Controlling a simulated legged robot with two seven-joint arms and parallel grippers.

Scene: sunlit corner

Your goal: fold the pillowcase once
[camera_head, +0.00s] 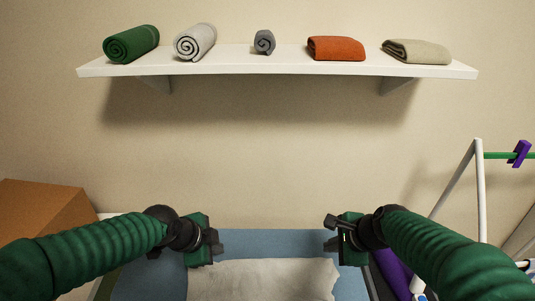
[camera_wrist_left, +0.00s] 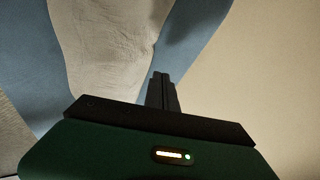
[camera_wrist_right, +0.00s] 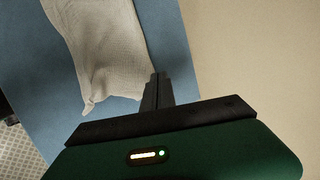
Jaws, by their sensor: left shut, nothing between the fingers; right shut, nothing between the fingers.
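The pillowcase (camera_head: 262,280) is a pale off-white cloth lying on a blue surface (camera_head: 262,240), with its near part cut off by the bottom of the head view. It also shows in the left wrist view (camera_wrist_left: 110,45) and in the right wrist view (camera_wrist_right: 105,50), where one corner hangs out ragged. My left gripper (camera_head: 215,243) is beside its far left corner and my right gripper (camera_head: 330,233) is beside its far right corner. Both are shut and empty. In each wrist view the closed fingers, left (camera_wrist_left: 162,90) and right (camera_wrist_right: 156,92), appear near the cloth's edge; I cannot tell whether they touch it.
A white wall shelf (camera_head: 280,66) holds rolled and folded towels, including a green roll (camera_head: 131,44) and an orange folded one (camera_head: 336,48). A brown box (camera_head: 45,212) stands at left. A white rack (camera_head: 480,190) with a purple clip (camera_head: 519,153) stands at right.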

